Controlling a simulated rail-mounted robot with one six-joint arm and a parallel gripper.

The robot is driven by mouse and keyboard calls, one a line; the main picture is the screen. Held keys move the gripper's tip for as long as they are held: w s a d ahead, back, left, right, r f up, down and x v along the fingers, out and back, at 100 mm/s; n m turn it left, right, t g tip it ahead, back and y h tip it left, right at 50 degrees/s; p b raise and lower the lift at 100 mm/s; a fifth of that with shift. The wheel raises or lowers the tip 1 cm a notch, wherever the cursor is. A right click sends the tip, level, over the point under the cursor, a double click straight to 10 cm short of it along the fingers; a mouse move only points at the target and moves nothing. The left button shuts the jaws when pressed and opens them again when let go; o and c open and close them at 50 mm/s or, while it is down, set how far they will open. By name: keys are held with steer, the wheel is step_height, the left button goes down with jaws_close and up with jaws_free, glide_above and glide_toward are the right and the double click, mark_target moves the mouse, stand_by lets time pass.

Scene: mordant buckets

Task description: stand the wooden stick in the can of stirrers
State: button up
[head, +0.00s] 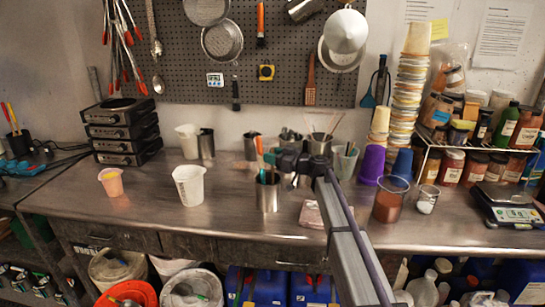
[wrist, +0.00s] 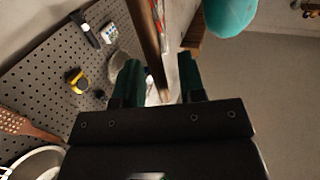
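The can of stirrers (head: 268,196) is a metal cup on the front middle of the bench, with teal and orange handles standing out of it. My gripper (head: 290,162) is just right of those handles, a little above the can's rim. The stick cannot be made out clearly in the head view.
A white beaker (head: 189,186) and a pink cup (head: 112,182) stand to the left. Other containers with tools (head: 319,144) stand behind my gripper. A glass of brown powder (head: 389,200) and a scale (head: 508,203) are to the right. The front left bench is clear.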

steer(key=shift+d, duration=0.1)
steer(key=v, duration=1)
steer(key=shift+s+d, duration=0.15)
steer(key=shift+d, duration=0.2)
steer(key=s+d+f+m+g+h, duration=0.25)
steer(key=s+f+m+h, duration=0.2)
steer(key=s+f, duration=0.4)
steer(key=s+d+f+m+g+h, duration=0.25)
steer(key=s+f+m+h, duration=0.2)
steer(key=s, duration=0.75)
steer(key=s+d+f+m+h, duration=0.1)
steer(key=s+d+h, duration=0.1)
steer(key=s, duration=0.4)
steer(key=s+d+f+m+g+h, duration=0.1)
steer(key=s+d+h, duration=0.2)
steer(key=s+d, duration=0.2)
steer(key=s+d+f+m+g+h, duration=0.1)
steer(key=s+d+f+m+h, duration=0.1)
steer(key=s, duration=0.5)
steer(key=shift+d+f, duration=0.1)
steer(key=shift+d, duration=0.7)
